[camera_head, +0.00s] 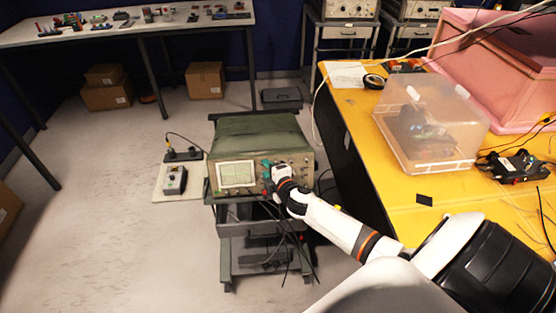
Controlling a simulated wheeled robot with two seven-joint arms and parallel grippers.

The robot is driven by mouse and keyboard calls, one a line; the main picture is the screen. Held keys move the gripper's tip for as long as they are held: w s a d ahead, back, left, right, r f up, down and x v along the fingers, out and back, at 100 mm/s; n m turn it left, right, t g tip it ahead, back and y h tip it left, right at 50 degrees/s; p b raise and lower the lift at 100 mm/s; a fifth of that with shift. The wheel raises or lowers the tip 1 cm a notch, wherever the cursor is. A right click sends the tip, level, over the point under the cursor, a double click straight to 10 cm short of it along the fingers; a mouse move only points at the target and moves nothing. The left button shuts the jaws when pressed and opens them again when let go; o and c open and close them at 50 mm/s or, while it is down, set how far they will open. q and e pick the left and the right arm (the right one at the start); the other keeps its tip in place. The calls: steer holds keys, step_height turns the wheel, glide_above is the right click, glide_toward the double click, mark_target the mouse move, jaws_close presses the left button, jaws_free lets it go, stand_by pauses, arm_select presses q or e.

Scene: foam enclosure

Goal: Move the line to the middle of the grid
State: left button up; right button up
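A green oscilloscope (262,140) stands on a dark wheeled cart (225,225) in the middle of the view. Its lit screen (237,175) with a grid is at the left of its front panel; the line on it is too small to place exactly. My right arm comes in from the lower right, and my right gripper (271,171) is at the panel's knobs, just right of the screen. The gripper covers part of the controls, and I cannot tell whether its fingers are shut on a knob. My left gripper is not in view.
A yellow table (400,212) at the right holds a clear plastic box (425,130) and a pink foam enclosure (505,70). A small device (174,180) sits on a board left of the cart. Open floor (110,225) lies to the left.

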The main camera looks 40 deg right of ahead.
steer(key=v, duration=1)
steer(key=shift+b, duration=0.4)
steer(key=shift+s, duration=0.1)
steer(key=s+a+f+m+g+b, duration=0.15)
steer(key=s+f, duration=0.35)
steer(key=f, duration=0.5)
steer(key=s+f+m+g, duration=0.3)
steer(key=s+f, duration=0.2)
steer(key=f, duration=0.5)
steer(key=s+f+m+g+b, duration=0.1)
steer(key=s+f+m+g, duration=0.3)
steer(key=f, duration=0.6)
steer(key=s+a+f+m+g, duration=0.1)
steer(key=s+a+f, duration=0.3)
steer(key=s, duration=0.5)
steer(key=s+a+f+m+g+y, duration=0.1)
steer(key=s+a+f+g, duration=0.1)
steer(key=s+f, duration=0.5)
steer(key=s+a+f+m+g+y+b, duration=0.1)
steer(key=s+a+f, duration=0.4)
steer(key=s, duration=0.5)
steer(key=shift+s+a+f+m+g, duration=0.3)
steer(key=shift+s+m+g, duration=0.1)
steer(key=shift+m+g, duration=0.2)
